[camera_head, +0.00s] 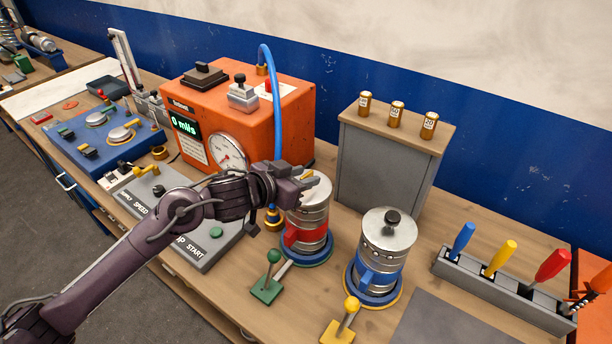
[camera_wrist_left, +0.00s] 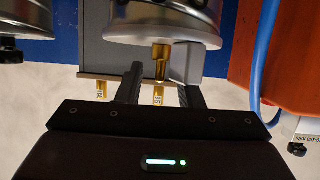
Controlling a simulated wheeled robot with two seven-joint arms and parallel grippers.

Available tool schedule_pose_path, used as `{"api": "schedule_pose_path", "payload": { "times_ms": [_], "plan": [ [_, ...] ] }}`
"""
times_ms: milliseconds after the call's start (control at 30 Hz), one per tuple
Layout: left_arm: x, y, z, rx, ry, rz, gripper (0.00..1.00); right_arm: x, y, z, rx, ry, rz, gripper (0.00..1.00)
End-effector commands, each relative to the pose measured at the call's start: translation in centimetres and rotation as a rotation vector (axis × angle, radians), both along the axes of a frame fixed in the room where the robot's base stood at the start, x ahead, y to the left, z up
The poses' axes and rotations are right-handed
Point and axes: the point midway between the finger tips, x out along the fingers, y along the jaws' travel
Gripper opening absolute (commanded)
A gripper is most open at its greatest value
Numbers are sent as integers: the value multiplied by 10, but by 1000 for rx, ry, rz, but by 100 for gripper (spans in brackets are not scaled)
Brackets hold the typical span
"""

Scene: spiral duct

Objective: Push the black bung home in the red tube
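The red tube (camera_head: 308,235) is a metal spiral duct with a red band, standing in a green ring. My left gripper (camera_head: 308,183) is over its top and partly hides it. No black bung shows clearly on the red tube. A black knob-like bung (camera_head: 393,216) stands on the lid of the blue-banded tube (camera_head: 385,245). My right gripper is not in view.
The orange tester (camera_head: 265,125), with a gauge and a blue hose (camera_head: 277,100), is behind my left arm. A grey cabinet (camera_head: 385,165) carries brass pieces. Green (camera_head: 268,280) and yellow (camera_head: 345,320) levers stand in front. A tool rack (camera_head: 500,290) is at right.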

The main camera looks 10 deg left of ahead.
Motion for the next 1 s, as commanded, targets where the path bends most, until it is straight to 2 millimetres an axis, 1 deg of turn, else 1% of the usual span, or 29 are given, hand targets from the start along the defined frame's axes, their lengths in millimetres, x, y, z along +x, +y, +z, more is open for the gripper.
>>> {"api": "schedule_pose_path", "payload": {
  "times_ms": [33, 200, 400, 533, 1000],
  "plan": [
    [-7, 4, 1, 4, -1, -1, 33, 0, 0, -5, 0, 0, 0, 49],
    [-32, 18, 12, 5, -2, -2, 33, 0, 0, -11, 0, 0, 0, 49],
    [-48, 28, 22, 2, -1, 0, 33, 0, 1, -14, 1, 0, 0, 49],
    [-51, 29, 25, 1, -2, -1, 33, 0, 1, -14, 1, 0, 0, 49],
    [-51, 29, 25, 0, -2, 0, 33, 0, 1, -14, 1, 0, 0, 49]
  ]
}}
